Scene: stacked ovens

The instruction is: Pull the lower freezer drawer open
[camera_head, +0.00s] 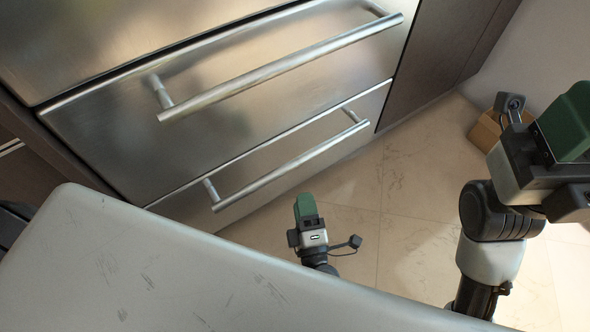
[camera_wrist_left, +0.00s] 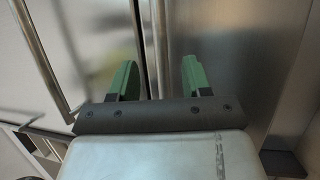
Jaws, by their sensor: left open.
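The lower freezer drawer (camera_head: 283,166) is a steel front low in the head view, and looks shut. Its bar handle (camera_head: 290,165) runs along it on two posts. My left gripper (camera_head: 305,207), with green fingers, is in front of and below this handle in the picture, apart from it.
A larger drawer (camera_head: 200,125) with its own bar handle (camera_head: 285,70) is above and looks shut. The tiled floor (camera_head: 400,240) is open in front of and right of the drawers. A small brown box (camera_head: 487,130) stands by the wall.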

